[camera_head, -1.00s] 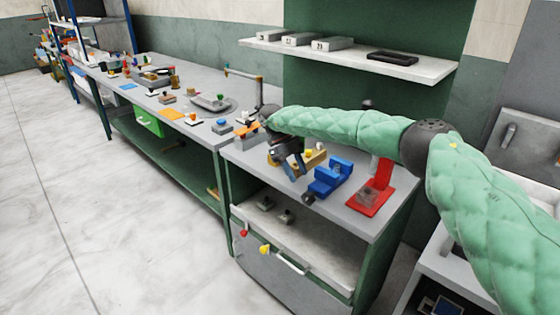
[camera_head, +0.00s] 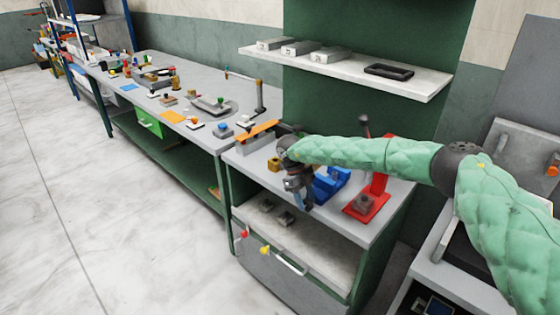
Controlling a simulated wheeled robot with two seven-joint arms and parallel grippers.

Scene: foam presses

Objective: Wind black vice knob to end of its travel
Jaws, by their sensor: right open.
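The blue vice (camera_head: 331,182) sits on the grey bench top, left of the red press, partly covered by my right gripper. Its black knob, at the front-left end of the vice, is hidden behind or among the dark gripper parts and cannot be made out. My right gripper (camera_head: 299,201) points downward at that front-left end, with its fingers open. I cannot tell whether the fingers touch the knob or stand around it. My left gripper is not in view.
A red press (camera_head: 373,192) stands close to the right of the vice. A yellow block (camera_head: 273,165) and an orange bar (camera_head: 256,131) lie to the left. A white wall shelf (camera_head: 427,88) hangs above. The open cabinet shelf (camera_head: 315,225) is below.

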